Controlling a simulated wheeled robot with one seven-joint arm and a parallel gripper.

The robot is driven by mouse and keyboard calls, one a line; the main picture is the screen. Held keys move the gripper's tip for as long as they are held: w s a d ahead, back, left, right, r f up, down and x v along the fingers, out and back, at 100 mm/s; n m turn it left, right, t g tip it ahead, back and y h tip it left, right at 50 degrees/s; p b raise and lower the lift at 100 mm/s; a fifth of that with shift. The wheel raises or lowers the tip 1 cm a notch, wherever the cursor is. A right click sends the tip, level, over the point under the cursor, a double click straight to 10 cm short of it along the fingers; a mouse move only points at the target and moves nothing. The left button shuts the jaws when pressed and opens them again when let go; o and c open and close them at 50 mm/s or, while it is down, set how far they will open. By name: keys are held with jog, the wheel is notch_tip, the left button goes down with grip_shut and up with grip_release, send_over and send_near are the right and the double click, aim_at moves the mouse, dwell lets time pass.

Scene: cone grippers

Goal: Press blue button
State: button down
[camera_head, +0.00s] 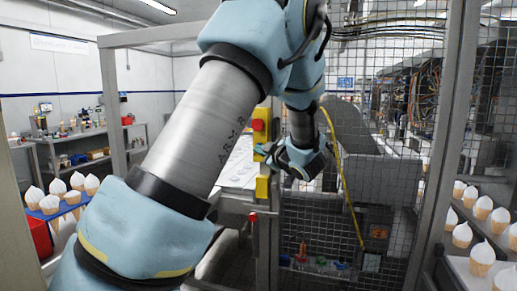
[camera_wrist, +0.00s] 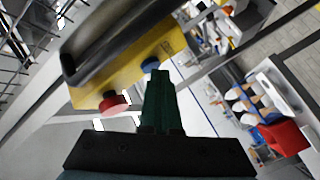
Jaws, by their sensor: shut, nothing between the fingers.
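The blue button (camera_wrist: 150,65) sits on a yellow control box (camera_wrist: 120,70), with a red button (camera_wrist: 112,103) beside it on the same face. In the wrist view, the shut fingers of my gripper (camera_wrist: 158,78) point at the box, their tips right by the blue button and overlapping its lower edge. I cannot tell whether they touch it. In the head view, the yellow box (camera_head: 262,112) is on a post of the cage, its red button (camera_head: 258,125) facing out. My gripper (camera_head: 263,151) is just below that, and the blue button is hidden there.
Wire mesh fencing (camera_head: 330,220) and metal posts stand close around my arm. A yellow hose (camera_head: 343,180) hangs behind my wrist. White-topped cones stand on a blue tray (camera_head: 38,213) at left and on shelves at right.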

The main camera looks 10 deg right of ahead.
jog(key=shift+s+a, duration=0.1)
jog(key=shift+s, duration=0.05)
jog(key=shift+s+a+b, duration=0.3)
jog(key=shift+s+a, duration=0.05)
jog(key=shift+s, duration=0.25)
jog(key=s, duration=0.1)
jog(key=s+a, duration=0.1)
jog(key=s, duration=0.1)
jog(key=s+a+b, duration=0.1)
jog(key=shift+s+a, duration=0.15)
jog(key=shift+s, duration=0.05)
dwell(0.7)
